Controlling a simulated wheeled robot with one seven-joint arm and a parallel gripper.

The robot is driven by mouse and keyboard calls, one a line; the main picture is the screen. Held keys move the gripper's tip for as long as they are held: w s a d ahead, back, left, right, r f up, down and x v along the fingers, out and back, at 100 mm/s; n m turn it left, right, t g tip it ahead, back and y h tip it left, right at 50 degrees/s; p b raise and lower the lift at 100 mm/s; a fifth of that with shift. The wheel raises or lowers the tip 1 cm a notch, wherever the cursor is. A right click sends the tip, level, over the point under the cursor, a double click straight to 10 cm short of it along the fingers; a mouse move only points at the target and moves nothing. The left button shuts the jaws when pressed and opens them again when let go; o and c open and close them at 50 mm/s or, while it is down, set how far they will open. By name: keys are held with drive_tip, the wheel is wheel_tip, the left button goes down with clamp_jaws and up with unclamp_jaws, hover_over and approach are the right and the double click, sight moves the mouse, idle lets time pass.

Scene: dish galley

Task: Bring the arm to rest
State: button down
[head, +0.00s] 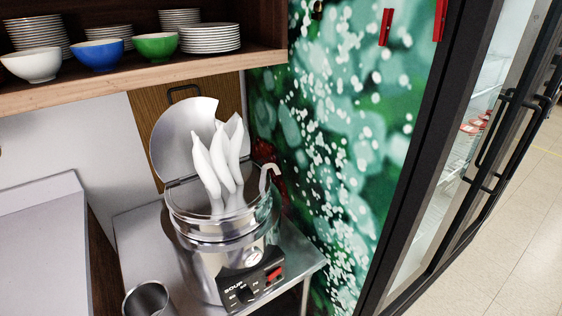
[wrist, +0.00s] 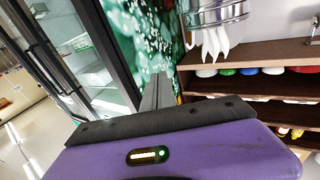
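My gripper (wrist: 157,88) shows in the wrist view, in front of its purple hand and black crossbar. Its two grey fingers appear together, with nothing seen between them. My arm and gripper do not show in the head view. A steel soup warmer (head: 222,255) stands on a metal table in the head view, its lid (head: 180,140) raised. Several white, leaf-shaped pieces (head: 222,170) stand up out of it. The pot's rim (wrist: 213,16) and the white pieces (wrist: 217,42) also show in the wrist view, upside down and apart from my fingers.
A wooden shelf (head: 60,93) with stacked plates and white, blue and green bowls is at upper left. A steel cup (head: 147,299) is at the table's front. A glass-door fridge (head: 445,165) stands at right, and open tiled floor (head: 530,240) lies beyond it.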

drive_tip(key=s+d+f+g+h, duration=0.1)
drive_tip(key=s+d+f+g, duration=0.1)
drive_tip(key=s, duration=0.5)
drive_tip(key=s+d+f+g+h, duration=0.1)
drive_tip(key=s+d+f, duration=0.1)
drive_tip(key=s, duration=0.5)
drive_tip(key=shift+f+m+g+b, duration=0.25)
drive_tip(key=shift+m+g+b, duration=0.05)
drive_tip(key=shift+g+b, duration=0.15)
drive_tip(key=shift+s+r, duration=0.1)
drive_tip(key=shift+r, duration=0.1)
